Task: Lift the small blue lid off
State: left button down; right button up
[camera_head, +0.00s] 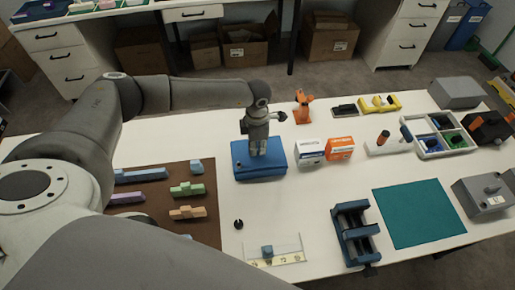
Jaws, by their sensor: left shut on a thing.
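A small blue box (262,172) with a flat blue lid (243,151) sits on the white table, left of the white and orange cartons. My left gripper (258,152) points down over the middle of the lid and is shut on it. The fingers hide the part they grip. The lid appears to rest on the box; I cannot make out a gap between them. My right gripper is not in view.
A white carton (310,152) and an orange carton (340,148) stand close to the right of the box. A brown mat (160,208) with coloured blocks lies to the left. A blue vise (355,234) and a teal mat (418,216) are at front right. An orange object (303,107) stands behind.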

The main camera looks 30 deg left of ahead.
aim_at(265, 161)
pick_arm(q)
jog(key=shift+r, duration=0.3)
jog(key=s+d+r+b, duration=0.6)
jog(key=d+r, duration=0.6)
jog(key=shift+d+b, duration=0.35)
jog(key=shift+d, duration=0.05)
